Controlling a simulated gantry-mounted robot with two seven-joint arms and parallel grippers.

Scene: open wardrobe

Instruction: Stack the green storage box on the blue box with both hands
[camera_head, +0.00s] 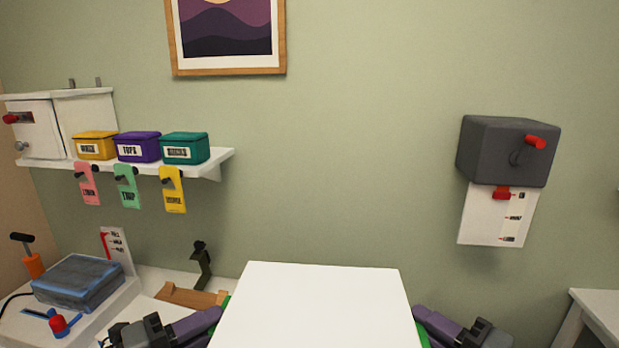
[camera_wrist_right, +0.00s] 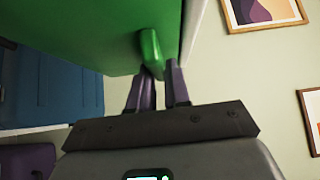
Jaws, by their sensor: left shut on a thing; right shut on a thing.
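The green storage box (camera_wrist_right: 85,35) shows its green wall and a green side handle (camera_wrist_right: 151,52) in the right wrist view. In the head view its white top (camera_head: 315,305) looks roughly level at the bottom centre. My right gripper (camera_wrist_right: 160,75) is shut on that handle; it also shows at the box's right side in the head view (camera_head: 420,318). My left gripper (camera_head: 214,318) is shut at the box's left side, its grip partly hidden. A blue panelled surface (camera_wrist_right: 60,95), likely the blue box, shows beyond the green box in the right wrist view. The head view hides it.
A wall shelf (camera_head: 220,157) at the left carries yellow, purple and teal small boxes. Below it stands a bench (camera_head: 120,300) with a bluish block (camera_head: 78,282). A dark wall box (camera_head: 507,150) hangs at the right. A white surface (camera_head: 603,308) stands at lower right.

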